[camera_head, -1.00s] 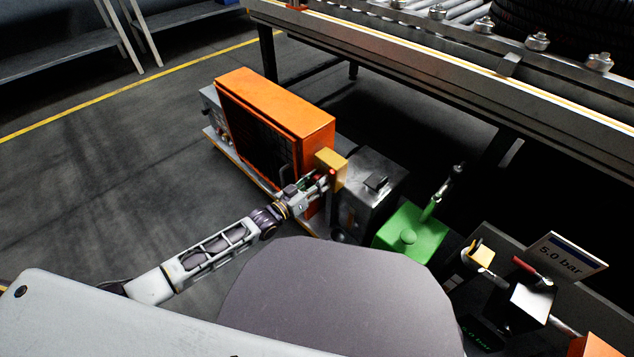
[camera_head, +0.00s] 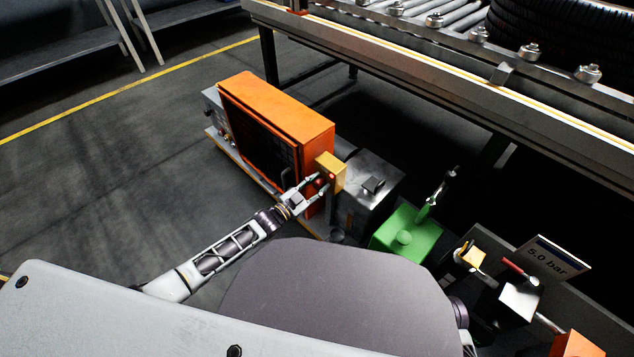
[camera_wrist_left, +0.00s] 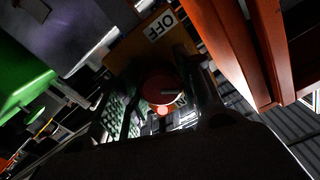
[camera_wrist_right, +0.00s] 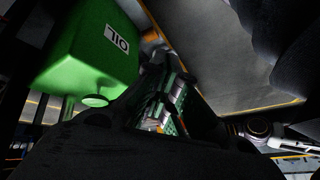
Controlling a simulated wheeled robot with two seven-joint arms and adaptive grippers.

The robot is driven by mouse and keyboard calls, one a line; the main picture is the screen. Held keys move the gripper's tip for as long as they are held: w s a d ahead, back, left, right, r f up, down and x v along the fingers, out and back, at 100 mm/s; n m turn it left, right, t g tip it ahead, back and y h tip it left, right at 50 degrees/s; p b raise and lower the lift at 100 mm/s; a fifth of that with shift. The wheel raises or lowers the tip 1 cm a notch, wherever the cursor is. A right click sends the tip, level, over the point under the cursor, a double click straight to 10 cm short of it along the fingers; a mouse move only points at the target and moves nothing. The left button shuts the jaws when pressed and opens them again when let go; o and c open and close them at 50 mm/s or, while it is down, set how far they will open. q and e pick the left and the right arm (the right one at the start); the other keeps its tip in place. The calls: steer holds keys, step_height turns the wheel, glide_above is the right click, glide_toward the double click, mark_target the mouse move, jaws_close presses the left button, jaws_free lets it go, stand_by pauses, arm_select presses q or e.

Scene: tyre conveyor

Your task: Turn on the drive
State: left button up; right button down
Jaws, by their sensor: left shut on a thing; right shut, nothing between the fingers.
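A yellow switch box (camera_head: 330,168) sits at the near right corner of the orange-cased drive unit (camera_head: 280,110). A red round knob (camera_wrist_left: 160,88) is on its face, with an OFF label (camera_wrist_left: 160,26) beside it in the left wrist view. My left gripper (camera_head: 318,186) is at the front of the box, shut on the red knob, with its fingers on either side of it. Which way the knob points is hard to tell. My right gripper (camera_wrist_right: 165,100) is shut and empty in the right wrist view, near the green oil tank (camera_wrist_right: 90,50). It cannot be made out in the head view.
The green tank also shows in the head view (camera_head: 405,235), right of a grey motor block (camera_head: 368,185). A 5.0 bar sign (camera_head: 552,258) and a red-handled valve (camera_head: 520,272) stand further right. The roller conveyor (camera_head: 450,75) carries tyres above. Floor at left is clear.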

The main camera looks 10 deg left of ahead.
arm_select(q)
steer(key=m+p, duration=0.1)
steer(key=m, duration=0.1)
steer(key=shift+m, duration=0.4)
steer(key=m, duration=0.2)
steer(key=shift+m+p, duration=0.3)
steer(key=shift+m, duration=2.6)
arm_select(e)
steer(key=shift+g+h, duration=0.4)
steer(key=shift+g, duration=0.1)
steer(key=shift+s+d+r, duration=0.1)
steer(key=shift+d+r, duration=0.1)
steer(key=shift+r, duration=0.55)
steer(key=shift+s+d+r, duration=0.1)
steer(key=shift+d+r, duration=0.1)
steer(key=shift+r, duration=0.6)
steer(key=shift+s+d+r, duration=0.1)
steer(key=shift+d+r, duration=0.1)
steer(key=shift+r, duration=0.55)
steer(key=shift+w, duration=0.1)
arm_select(q)
steer(key=o, duration=1)
steer(key=shift+r, duration=0.1)
steer(key=shift+o, duration=0.2)
steer(key=shift+s+a, duration=0.1)
steer(key=shift+a, duration=0.05)
